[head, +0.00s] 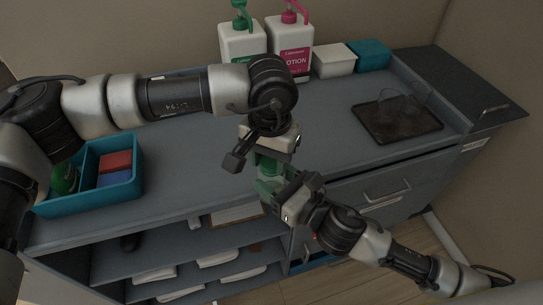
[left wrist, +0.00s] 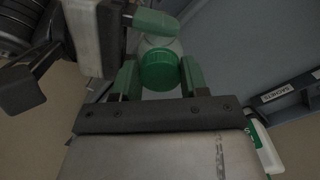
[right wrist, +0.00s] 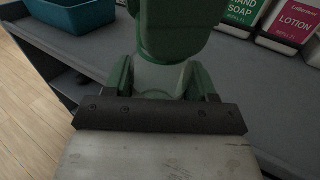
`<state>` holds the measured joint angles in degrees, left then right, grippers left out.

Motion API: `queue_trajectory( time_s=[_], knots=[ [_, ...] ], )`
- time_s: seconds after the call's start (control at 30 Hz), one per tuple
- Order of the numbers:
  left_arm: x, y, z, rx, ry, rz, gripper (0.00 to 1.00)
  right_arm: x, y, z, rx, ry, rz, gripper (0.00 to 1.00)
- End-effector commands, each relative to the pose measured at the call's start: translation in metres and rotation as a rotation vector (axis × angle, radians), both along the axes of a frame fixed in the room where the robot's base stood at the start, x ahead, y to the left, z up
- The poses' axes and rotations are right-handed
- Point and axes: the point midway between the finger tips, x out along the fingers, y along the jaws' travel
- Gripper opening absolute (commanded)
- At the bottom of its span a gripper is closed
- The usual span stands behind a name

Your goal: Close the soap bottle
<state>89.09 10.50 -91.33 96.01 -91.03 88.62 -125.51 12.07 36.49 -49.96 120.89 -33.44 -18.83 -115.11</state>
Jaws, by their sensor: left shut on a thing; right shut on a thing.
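The small pale, see-through soap bottle (head: 265,184) is held between my two grippers, in front of the counter's edge. Its round ridged green cap (left wrist: 160,70) shows in the left wrist view between the green finger pads of my left gripper (left wrist: 160,80), which is shut on it. My right gripper (right wrist: 163,82) is shut on the pale bottle body (right wrist: 160,75). A green rounded part covers the bottle's upper end in the right wrist view. Whether the cap is fully seated on the bottle neck is hidden by the fingers.
A green-pump hand soap bottle (head: 242,42) and a pink-pump lotion bottle (head: 290,42) stand at the back of the counter. A teal tray (head: 139,190) with items sits left, a dark tray (head: 372,133) with glasses right. Shelves with folded towels lie below the counter. The middle counter is clear.

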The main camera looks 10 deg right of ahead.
Motion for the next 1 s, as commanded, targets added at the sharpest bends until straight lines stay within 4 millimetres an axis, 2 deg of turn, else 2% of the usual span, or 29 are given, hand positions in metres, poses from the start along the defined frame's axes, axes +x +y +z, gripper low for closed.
queue_trajectory(
  time_s=[0.1,0.3,0.43,0.7,0.73,0.8,0.9,1.0],
  knots=[
    [0.0015,0.0015,0.0001,0.0,-0.001,-0.224,0.22,-0.0001,-0.0001,-0.0003,-0.001,0.001,0.0,0.0],
    [0.0029,0.0026,0.0001,0.001,-0.002,-0.497,0.22,-0.0001,-0.0001,-0.0004,-0.001,0.001,0.0,0.0],
    [0.0034,0.0027,0.0001,0.001,-0.002,-0.562,0.22,-0.0002,-0.0001,-0.0004,-0.001,0.001,0.0,0.0],
    [0.0035,0.0028,0.0002,0.001,-0.002,-0.567,0.22,-0.0002,-0.0001,-0.0006,-0.001,0.001,0.0,0.0],
    [0.0035,0.0028,0.0002,0.001,-0.002,-0.567,0.47,-0.0002,-0.0001,-0.0006,-0.001,0.001,0.0,0.0],
    [0.0035,0.0027,0.0001,0.001,-0.002,-0.566,0.58,-0.0002,-0.0001,-0.0005,-0.001,0.001,0.0,0.0],
    [0.0032,0.0025,0.0001,0.0,-0.001,-0.566,0.69,-0.0002,-0.0001,-0.0004,-0.001,0.001,0.0,0.0],
    [0.003,0.0024,0.0,0.0,-0.001,-0.567,0.69,-0.0001,-0.0001,-0.0003,-0.001,0.001,0.0,0.0]
  ],
)
